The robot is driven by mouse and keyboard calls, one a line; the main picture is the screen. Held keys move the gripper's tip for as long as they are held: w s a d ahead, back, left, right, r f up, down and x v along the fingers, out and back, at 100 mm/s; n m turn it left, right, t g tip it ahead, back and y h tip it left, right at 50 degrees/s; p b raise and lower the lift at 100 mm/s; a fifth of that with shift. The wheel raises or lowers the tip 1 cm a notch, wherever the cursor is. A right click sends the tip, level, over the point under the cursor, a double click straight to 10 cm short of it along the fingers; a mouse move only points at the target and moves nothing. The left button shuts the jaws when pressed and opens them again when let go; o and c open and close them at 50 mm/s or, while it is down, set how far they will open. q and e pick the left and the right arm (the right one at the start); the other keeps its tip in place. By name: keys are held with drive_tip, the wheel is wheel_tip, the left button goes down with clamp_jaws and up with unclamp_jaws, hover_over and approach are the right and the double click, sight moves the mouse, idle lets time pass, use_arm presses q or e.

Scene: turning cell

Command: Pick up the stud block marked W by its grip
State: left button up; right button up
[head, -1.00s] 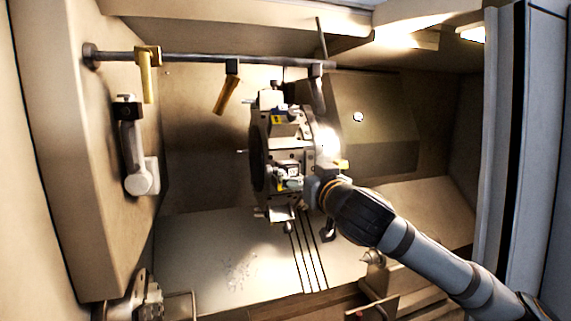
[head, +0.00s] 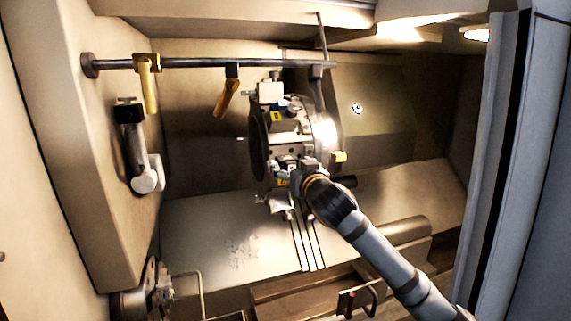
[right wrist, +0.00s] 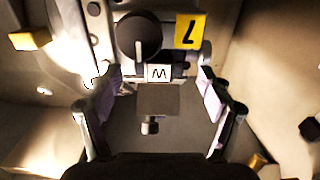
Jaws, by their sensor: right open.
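The stud block marked W shows in the right wrist view by its white W label (right wrist: 158,72). A dark square part (right wrist: 158,99) with a small knob sticks out below the label, between my fingers. My right gripper (right wrist: 160,105) is open, one finger on each side of this part, with visible gaps on both sides. In the head view my right gripper (head: 303,174) is at the lower front of the tool turret (head: 290,130) and hides most of the block there. My left gripper is not in view.
A yellow plate marked 7 (right wrist: 190,31) and a round dark holder (right wrist: 138,36) sit close above the block. A rail (head: 200,62) with hanging yellow handles crosses above the turret. A chuck (head: 152,294) is at lower left. The sloped floor (head: 225,240) is mostly clear.

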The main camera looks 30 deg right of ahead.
drive_tip(key=shift+c, duration=0.2)
clamp_jaws()
drive_tip(key=shift+s+r, duration=0.1)
drive_tip(key=shift+r, duration=0.1)
drive_tip(key=shift+f, duration=0.1)
drive_tip(key=shift+d, duration=0.1)
